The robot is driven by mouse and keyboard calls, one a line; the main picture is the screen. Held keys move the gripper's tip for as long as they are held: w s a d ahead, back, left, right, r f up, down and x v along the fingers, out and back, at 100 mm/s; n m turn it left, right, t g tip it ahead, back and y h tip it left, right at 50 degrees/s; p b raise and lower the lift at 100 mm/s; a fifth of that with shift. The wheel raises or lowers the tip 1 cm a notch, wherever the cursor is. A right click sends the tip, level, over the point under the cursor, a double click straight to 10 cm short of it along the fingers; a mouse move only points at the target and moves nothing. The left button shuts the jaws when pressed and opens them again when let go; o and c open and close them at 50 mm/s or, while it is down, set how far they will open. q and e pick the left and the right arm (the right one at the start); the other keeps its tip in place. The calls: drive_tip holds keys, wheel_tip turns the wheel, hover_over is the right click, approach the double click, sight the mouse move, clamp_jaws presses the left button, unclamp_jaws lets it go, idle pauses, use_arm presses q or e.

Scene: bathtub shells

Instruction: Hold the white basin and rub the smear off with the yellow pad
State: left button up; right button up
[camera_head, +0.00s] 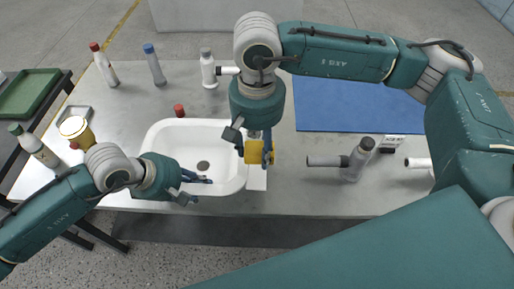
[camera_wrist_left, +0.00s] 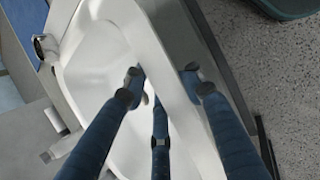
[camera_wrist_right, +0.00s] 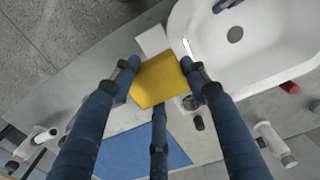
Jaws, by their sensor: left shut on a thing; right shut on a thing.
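The white basin (camera_head: 221,142) lies on the grey table with its dark drain hole (camera_head: 203,165) showing. My left gripper (camera_head: 200,188) is shut on the basin's near rim, with fingers on both sides of the wall; the rim also shows between the fingers in the left wrist view (camera_wrist_left: 167,45). My right gripper (camera_head: 259,152) is shut on the yellow pad (camera_head: 254,152), just right of the basin's right rim. In the right wrist view the pad (camera_wrist_right: 157,80) sits between the fingers beside the basin (camera_wrist_right: 262,45). I cannot make out the smear.
A blue mat (camera_head: 350,106) lies at the back right. Several bottles stand at the back, such as a blue-capped one (camera_head: 155,66). A white piece (camera_head: 257,178) lies right of the basin.

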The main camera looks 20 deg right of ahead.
use_arm(q)
drive_tip(key=shift+f, duration=0.1)
drive_tip(key=o, duration=1.3)
drive_tip(key=v, duration=1.2)
drive_tip(key=shift+a, duration=0.1)
